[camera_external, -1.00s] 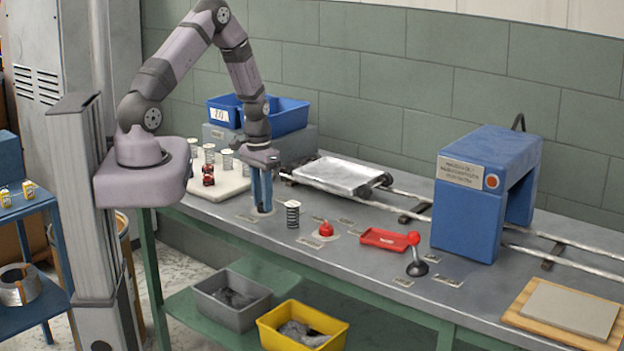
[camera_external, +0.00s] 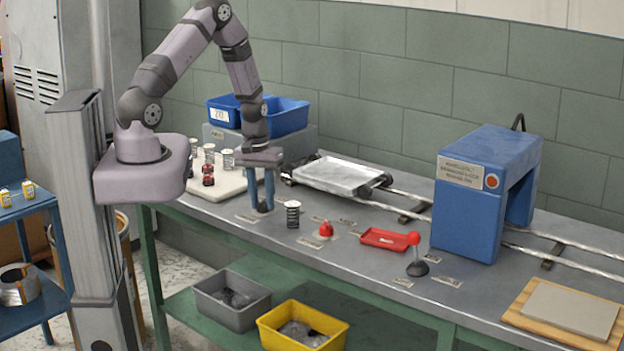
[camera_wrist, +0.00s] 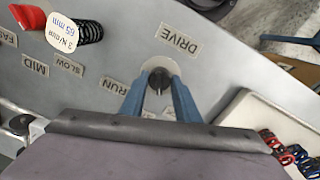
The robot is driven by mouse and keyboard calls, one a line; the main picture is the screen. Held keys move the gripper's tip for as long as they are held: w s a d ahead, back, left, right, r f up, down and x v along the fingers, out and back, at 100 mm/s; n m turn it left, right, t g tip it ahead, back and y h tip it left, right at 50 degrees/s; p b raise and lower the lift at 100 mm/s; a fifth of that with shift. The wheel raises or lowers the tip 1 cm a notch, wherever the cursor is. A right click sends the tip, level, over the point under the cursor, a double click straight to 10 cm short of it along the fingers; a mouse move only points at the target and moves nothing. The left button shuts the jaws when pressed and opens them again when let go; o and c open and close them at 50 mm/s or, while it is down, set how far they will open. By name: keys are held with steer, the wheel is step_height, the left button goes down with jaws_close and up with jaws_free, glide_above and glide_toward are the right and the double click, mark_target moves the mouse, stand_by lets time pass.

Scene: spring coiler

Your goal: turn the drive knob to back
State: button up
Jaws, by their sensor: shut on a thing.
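The drive knob (camera_wrist: 158,80) is a small dark knob on a pale round plate, beside the "DRIVE" label (camera_wrist: 179,40) in the wrist view. A "RUN" label (camera_wrist: 130,86) lies next to it; another label near there is partly hidden. My gripper (camera_wrist: 159,88) points down with its blue fingers on either side of the knob, shut on it. In the external view my gripper (camera_external: 263,207) reaches the bench top left of a dark upright spring, and its fingers mostly hide the knob. I cannot tell which label the knob points to.
The tagged dark spring (camera_external: 293,214) and a red knob (camera_external: 326,229) stand close to the right. Further right are a red tray (camera_external: 384,238) and a red-balled lever (camera_external: 415,255). A pale board (camera_external: 233,183) with springs lies to the left.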

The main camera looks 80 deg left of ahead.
steer(key=shift+n+p, duration=0.3)
steer(key=shift+n, duration=0.7)
steer(key=o, duration=1)
steer(key=shift+o, duration=0.2)
steer(key=shift+r, duration=0.15)
steer(key=shift+s+r+b, duration=0.15)
steer(key=shift+r+b, duration=0.3)
steer(key=shift+r, duration=1.35)
steer(key=shift+s+r+b, duration=0.1)
steer(key=shift+r+b, duration=0.3)
steer(key=shift+r, duration=1.35)
